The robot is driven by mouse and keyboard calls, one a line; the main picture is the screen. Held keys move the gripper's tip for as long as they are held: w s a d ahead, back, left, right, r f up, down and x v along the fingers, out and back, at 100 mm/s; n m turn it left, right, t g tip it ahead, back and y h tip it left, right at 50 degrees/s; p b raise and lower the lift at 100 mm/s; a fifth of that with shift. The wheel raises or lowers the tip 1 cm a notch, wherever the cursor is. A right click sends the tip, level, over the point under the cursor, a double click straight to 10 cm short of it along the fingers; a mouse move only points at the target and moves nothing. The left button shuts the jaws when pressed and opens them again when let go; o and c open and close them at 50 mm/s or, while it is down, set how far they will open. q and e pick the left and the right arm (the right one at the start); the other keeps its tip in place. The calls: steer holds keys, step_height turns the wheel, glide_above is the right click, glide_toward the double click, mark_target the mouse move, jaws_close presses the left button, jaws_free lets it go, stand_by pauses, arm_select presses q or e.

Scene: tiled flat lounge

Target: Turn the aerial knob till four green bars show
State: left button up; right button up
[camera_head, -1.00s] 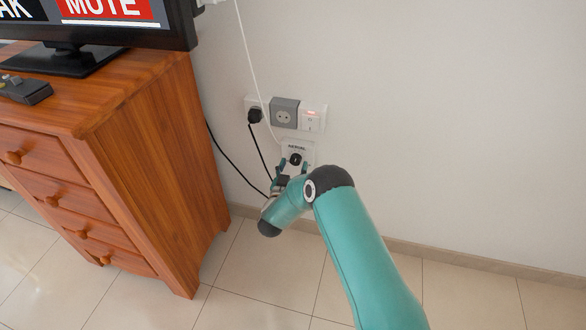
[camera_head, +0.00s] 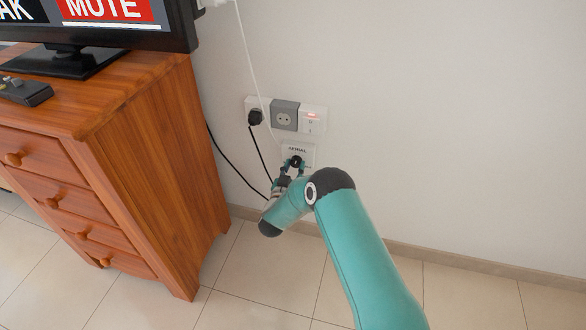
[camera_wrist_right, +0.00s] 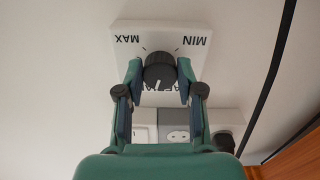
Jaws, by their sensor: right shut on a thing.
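The aerial knob (camera_head: 296,161) is black and round, on a white wall plate (camera_head: 308,150) marked AERIAL, below the sockets. In the right wrist view the knob (camera_wrist_right: 160,71) has a pale pointer line, and the plate (camera_wrist_right: 205,28) shows MIN and MAX upside down. My right gripper (camera_head: 293,165) is at the knob, and in the right wrist view its fingers (camera_wrist_right: 160,78) are shut on the knob's two sides. My left gripper is not in view.
A wooden drawer chest (camera_head: 150,150) stands at the left, with the TV stand (camera_head: 65,62) and a dark remote-like box (camera_head: 25,92) on top. Cables hang nearby. The wall at right is clear.

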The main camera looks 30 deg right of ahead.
steer(key=shift+n, duration=0.4)
steer(key=n, duration=0.5)
steer(key=shift+r, duration=0.1)
steer(key=n+p, duration=0.1)
steer(key=n, duration=0.4)
steer(key=shift+n, duration=0.6)
steer(key=o, duration=1.2)
steer(key=shift+c, duration=0.2)
steer(key=shift+s, duration=0.1)
steer(key=v, duration=1.1)
steer(key=shift+s+a, duration=0.25)
steer(key=shift+a, duration=0.05)
